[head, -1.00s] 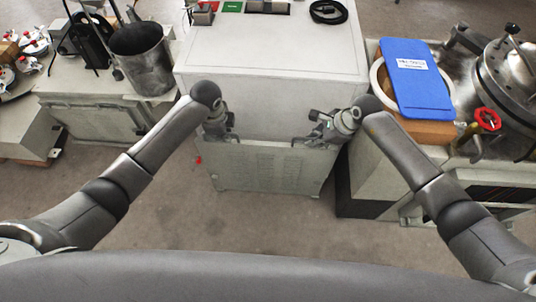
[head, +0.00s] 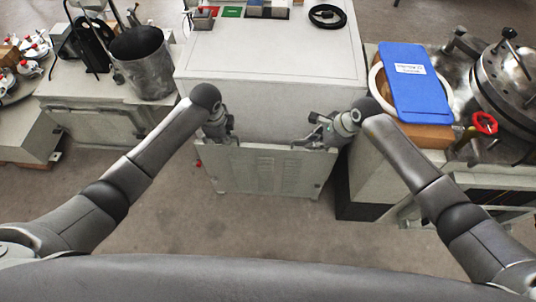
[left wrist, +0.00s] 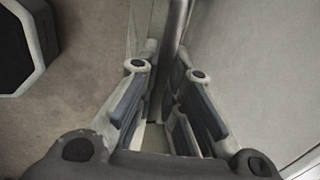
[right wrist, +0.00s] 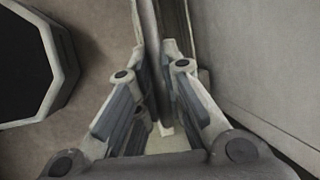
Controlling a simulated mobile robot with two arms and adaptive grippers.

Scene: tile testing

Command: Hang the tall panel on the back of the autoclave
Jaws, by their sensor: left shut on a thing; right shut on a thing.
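The tall panel (head: 265,172) is a pale grey-green sheet with vent slots. It hangs upright between my two grippers, in front of the near face of the white autoclave cabinet (head: 262,112). My left gripper (head: 222,139) is shut on the panel's top edge near its left end. My right gripper (head: 312,142) is shut on the top edge near its right end. The panel shows edge-on between the fingers in the left wrist view (left wrist: 172,28) and the right wrist view (right wrist: 152,28). I cannot tell whether the panel touches the cabinet.
A bench with a metal bucket (head: 143,62) stands to the left. The floor below the panel is bare.

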